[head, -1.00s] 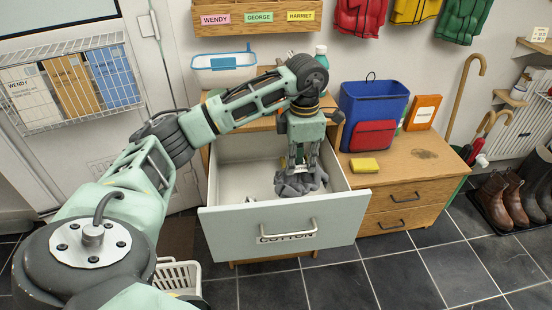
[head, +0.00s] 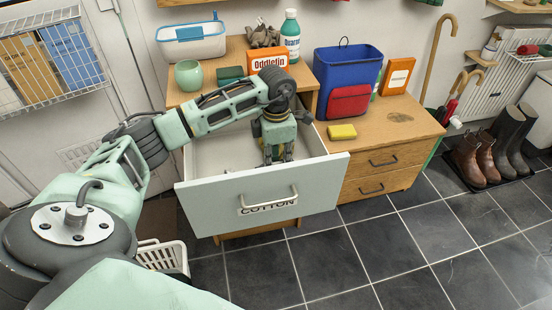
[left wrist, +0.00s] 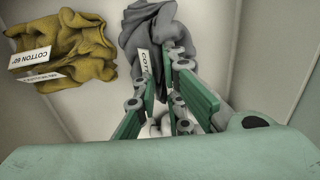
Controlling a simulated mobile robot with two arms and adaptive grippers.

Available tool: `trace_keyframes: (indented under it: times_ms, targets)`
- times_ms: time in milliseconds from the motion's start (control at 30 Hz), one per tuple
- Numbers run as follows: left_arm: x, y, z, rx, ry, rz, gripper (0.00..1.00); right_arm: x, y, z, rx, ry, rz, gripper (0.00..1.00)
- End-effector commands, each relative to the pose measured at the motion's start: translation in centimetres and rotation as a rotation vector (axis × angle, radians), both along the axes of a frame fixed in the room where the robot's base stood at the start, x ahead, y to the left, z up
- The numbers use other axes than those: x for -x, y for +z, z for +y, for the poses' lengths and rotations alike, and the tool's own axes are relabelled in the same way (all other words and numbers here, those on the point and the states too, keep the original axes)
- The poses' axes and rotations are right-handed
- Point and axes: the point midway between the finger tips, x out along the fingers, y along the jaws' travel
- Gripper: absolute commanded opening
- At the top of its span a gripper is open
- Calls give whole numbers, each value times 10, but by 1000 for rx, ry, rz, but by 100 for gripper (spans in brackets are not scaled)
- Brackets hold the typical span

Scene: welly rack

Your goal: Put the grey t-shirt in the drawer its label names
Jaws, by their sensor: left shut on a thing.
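The open drawer (head: 225,207) is pulled out, with a pale front that reads COTTON below its handle. My left gripper (head: 277,160) reaches down inside it, its fingertips hidden behind the drawer front in the head view. In the left wrist view the gripper (left wrist: 172,112) is shut on the grey t-shirt (left wrist: 148,35), which is crumpled and carries a white label whose visible part starts with COTT. The t-shirt is low in the drawer; whether it touches the floor I cannot tell. My right gripper is not in view.
A mustard garment (left wrist: 68,50) labelled COTTON 60 lies in the drawer beside the t-shirt.

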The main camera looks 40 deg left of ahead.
Motion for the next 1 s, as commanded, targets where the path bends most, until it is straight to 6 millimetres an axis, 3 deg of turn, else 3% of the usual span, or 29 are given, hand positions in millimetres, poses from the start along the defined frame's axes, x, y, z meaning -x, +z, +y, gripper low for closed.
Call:
trace_keyframes:
  times_ms: [233, 267, 467, 867, 1000]
  targets:
    - [0, -3, 0, 0, 0, 0, 0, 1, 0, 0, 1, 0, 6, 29]
    - [0, -3, 0, -1, 0, 1, 11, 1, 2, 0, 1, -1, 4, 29]
    - [0, -3, 0, -1, 1, 1, 28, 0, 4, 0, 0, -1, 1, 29]
    - [0, 1, 0, 0, 1, 0, 28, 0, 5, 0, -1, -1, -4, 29]
    - [-1, 24, 1, -1, 1, -5, 28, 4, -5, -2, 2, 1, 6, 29]
